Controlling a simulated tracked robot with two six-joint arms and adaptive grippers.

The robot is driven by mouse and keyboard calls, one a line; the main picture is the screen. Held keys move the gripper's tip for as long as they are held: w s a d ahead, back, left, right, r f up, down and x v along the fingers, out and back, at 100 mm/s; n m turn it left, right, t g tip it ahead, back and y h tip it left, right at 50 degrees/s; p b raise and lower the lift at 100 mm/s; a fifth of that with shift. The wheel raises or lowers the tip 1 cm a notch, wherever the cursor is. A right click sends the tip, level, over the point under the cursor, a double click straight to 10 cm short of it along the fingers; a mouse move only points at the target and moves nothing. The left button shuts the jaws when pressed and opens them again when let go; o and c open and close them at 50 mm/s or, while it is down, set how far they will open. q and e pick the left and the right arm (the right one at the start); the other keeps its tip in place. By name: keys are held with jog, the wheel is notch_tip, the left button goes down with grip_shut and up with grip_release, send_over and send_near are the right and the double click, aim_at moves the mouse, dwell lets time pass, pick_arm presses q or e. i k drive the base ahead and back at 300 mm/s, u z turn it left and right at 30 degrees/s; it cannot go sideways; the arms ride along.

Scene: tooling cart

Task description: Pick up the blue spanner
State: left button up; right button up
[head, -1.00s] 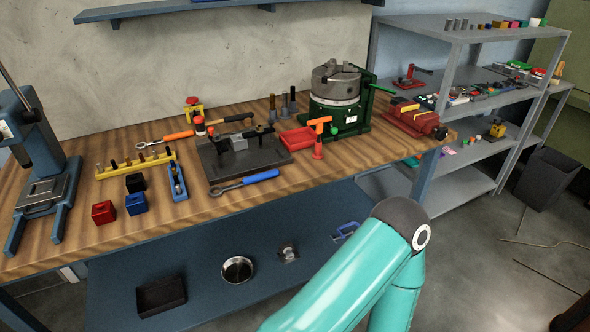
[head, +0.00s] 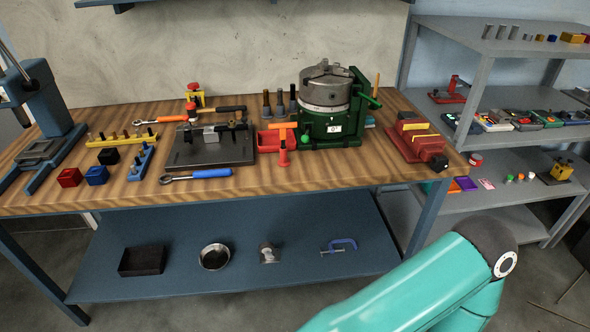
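The blue spanner (head: 198,175), with a blue handle and a metal head at its left end, lies flat near the front edge of the wooden bench top (head: 290,177). It lies just in front of a dark grey plate fixture (head: 212,153). A similar tool with an orange handle (head: 172,118) lies behind, at the left of the fixture. One teal arm of mine crosses the lower right, but no gripper shows, so neither gripper's state can be seen.
A green chuck fixture (head: 330,125), a red tray (head: 270,139) and a red vise (head: 415,140) stand to the right. A lower shelf (head: 300,240) holds several items. Grey shelving (head: 480,80) is at right.

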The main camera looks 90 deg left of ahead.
aim_at(216, 172)
jog(key=z, duration=0.3)
jog(key=i, duration=0.55)
jog(key=u, duration=2.2)
jog(key=i, duration=0.3)
jog(key=u, duration=2.35)
jog(key=k, duration=0.3)
jog(key=u, duration=0.4)
jog(key=i, duration=1.35)
jog(key=z, duration=0.5)
